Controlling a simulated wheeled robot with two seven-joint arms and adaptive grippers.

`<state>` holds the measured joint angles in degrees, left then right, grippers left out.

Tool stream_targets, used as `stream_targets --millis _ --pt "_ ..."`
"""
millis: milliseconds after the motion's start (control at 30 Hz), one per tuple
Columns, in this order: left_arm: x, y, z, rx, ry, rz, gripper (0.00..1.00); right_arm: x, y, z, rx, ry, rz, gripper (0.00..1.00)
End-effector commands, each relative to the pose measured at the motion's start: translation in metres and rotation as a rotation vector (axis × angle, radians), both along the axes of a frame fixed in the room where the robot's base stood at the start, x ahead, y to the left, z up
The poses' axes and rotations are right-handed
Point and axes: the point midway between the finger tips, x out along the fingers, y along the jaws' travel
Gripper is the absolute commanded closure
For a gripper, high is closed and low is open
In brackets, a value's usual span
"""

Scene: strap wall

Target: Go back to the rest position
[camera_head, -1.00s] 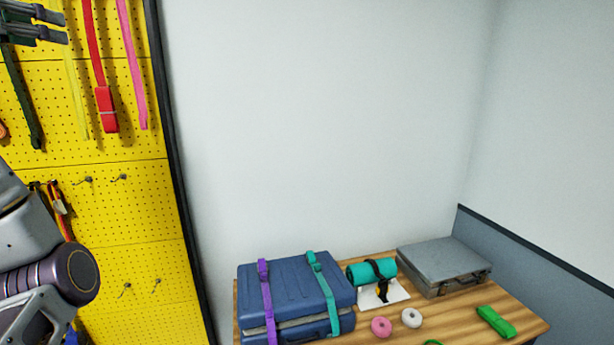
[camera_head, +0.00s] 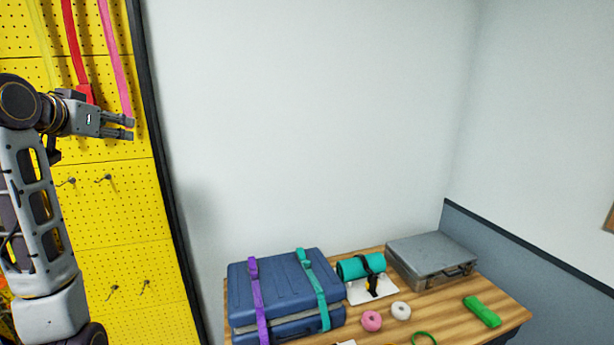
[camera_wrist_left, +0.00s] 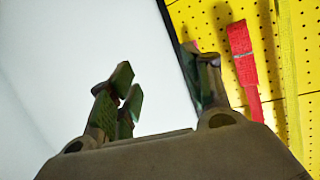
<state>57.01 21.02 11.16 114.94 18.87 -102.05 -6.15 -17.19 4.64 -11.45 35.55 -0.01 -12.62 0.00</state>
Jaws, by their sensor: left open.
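My left gripper (camera_head: 130,128) is in front of the yellow pegboard (camera_head: 120,225) at the left of the head view, with its fingers pointing right. It is open and empty. In the left wrist view its fingers (camera_wrist_left: 160,95) stand apart with nothing between them. A red strap (camera_head: 73,40) and a pink strap (camera_head: 114,60) hang on the pegboard above and behind the gripper. The red strap also shows in the left wrist view (camera_wrist_left: 242,55), beyond the fingers. My right gripper is in neither view.
A wooden table (camera_head: 400,335) holds a blue suitcase (camera_head: 280,285) with purple and teal straps, a teal roll (camera_head: 350,268), a grey metal case (camera_head: 430,262), pink (camera_head: 371,321) and white (camera_head: 400,310) rolls and a green bundle (camera_head: 482,311). The wall (camera_head: 300,120) above is bare.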

Motion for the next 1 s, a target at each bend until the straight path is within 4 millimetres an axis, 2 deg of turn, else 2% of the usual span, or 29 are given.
stream_targets --millis 33,500,767,1000 --pt "0.004 -0.004 -0.016 0.004 0.021 -0.001 0.51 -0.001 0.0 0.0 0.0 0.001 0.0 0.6" --pt "0.021 -0.04 -0.14 0.038 0.184 -0.012 0.51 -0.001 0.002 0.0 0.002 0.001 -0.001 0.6" --pt "0.017 -0.059 -0.209 0.052 0.272 -0.024 0.51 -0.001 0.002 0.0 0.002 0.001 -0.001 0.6" --pt "0.005 -0.076 -0.27 0.063 0.35 -0.036 0.51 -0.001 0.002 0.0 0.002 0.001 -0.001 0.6"
